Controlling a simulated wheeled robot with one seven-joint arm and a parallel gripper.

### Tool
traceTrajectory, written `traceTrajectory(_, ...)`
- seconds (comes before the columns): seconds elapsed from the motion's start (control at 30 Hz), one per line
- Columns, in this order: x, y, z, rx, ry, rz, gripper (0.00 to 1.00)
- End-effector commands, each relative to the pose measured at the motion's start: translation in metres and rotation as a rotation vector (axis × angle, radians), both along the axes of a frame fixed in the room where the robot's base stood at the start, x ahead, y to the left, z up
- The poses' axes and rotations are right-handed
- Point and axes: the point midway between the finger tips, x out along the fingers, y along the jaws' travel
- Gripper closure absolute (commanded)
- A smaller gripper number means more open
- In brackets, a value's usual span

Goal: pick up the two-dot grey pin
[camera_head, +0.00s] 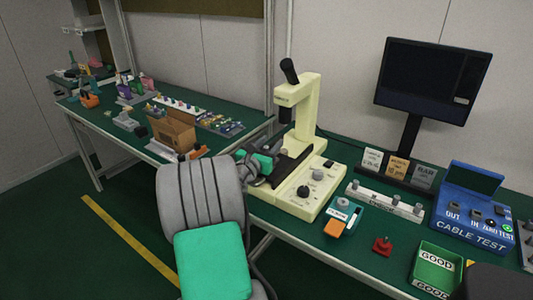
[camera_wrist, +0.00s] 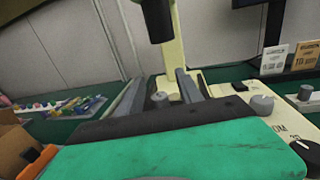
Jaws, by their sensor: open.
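I cannot pick out a pin with two dots in either view. In the wrist view a small grey round-topped piece (camera_wrist: 160,98) shows between my fingers, in front of the cream press; no dots can be made out on it, and I cannot tell if it is the pin. My gripper (camera_wrist: 158,82) is open, its two dark fingers apart and pointing toward the press. In the head view my gripper (camera_head: 290,163) is at the left side of the cream press (camera_head: 308,110), low over its base. My arm and gripper hide part of the bench there.
Right of the press are an orange-and-teal device (camera_head: 335,228), a grey block with knobs (camera_head: 385,202), a red knob (camera_head: 382,245), a green GOOD bin (camera_head: 436,268) and a blue cable tester (camera_head: 470,205). A monitor (camera_head: 435,80) stands behind. A cardboard box (camera_head: 172,132) is on the left bench.

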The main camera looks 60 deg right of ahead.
Motion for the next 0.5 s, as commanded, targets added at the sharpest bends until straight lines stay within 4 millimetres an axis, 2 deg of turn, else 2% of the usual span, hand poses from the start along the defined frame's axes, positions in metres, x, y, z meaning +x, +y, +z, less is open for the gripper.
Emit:
traceTrajectory(0.2, 0.0008, -0.0021, 0.0004, 0.000, 0.000, 0.002, 0.57)
traceTrajectory(0.5, 0.0008, -0.0018, 0.0003, 0.001, -0.001, 0.002, 0.81)
